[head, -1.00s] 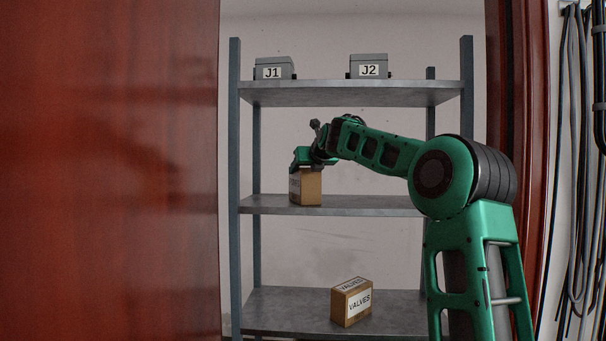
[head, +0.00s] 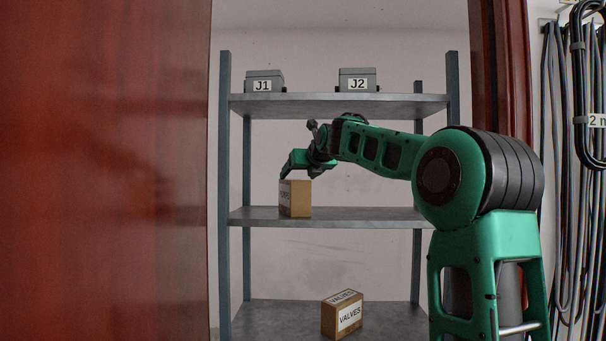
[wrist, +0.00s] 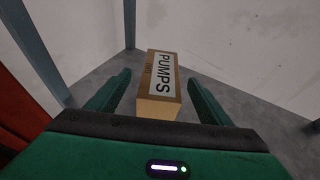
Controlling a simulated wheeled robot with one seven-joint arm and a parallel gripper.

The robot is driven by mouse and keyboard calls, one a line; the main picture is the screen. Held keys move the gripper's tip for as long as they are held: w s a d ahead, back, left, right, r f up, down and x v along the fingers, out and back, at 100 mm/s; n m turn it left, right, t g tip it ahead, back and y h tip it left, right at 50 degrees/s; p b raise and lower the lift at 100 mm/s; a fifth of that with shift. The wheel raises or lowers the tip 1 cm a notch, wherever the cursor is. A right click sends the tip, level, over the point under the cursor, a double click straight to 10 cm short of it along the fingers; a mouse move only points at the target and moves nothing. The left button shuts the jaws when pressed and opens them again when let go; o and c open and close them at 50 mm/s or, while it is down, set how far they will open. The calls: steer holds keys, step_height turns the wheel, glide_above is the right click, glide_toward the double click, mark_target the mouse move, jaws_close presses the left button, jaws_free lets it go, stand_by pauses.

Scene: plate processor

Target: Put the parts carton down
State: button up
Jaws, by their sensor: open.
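The parts carton (head: 296,199) is a small brown box standing upright on the left part of the middle shelf (head: 350,214). In the wrist view the carton (wrist: 145,108) shows a white PUMPS label on top. My gripper (wrist: 158,88) is open, with one finger on each side of the carton and a visible gap on both sides. In the head view my gripper (head: 287,168) is at the carton's upper edge, tilted down toward it. The fingertips are small in that view.
Two grey boxes labelled J1 (head: 264,82) and J2 (head: 357,80) stand on the top shelf (head: 310,103). A VALVES carton (head: 342,314) stands on the bottom shelf. A red door (head: 100,170) fills the left, and cables (head: 570,130) hang at right. The middle shelf is clear right of the carton.

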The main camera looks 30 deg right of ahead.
steer(key=v, duration=0.3)
steer(key=shift+s+d, duration=0.15)
steer(key=shift+s, duration=0.2)
steer(key=shift+s+a+r, duration=0.25)
steer(key=shift+s, duration=0.15)
stand_by(0.9)
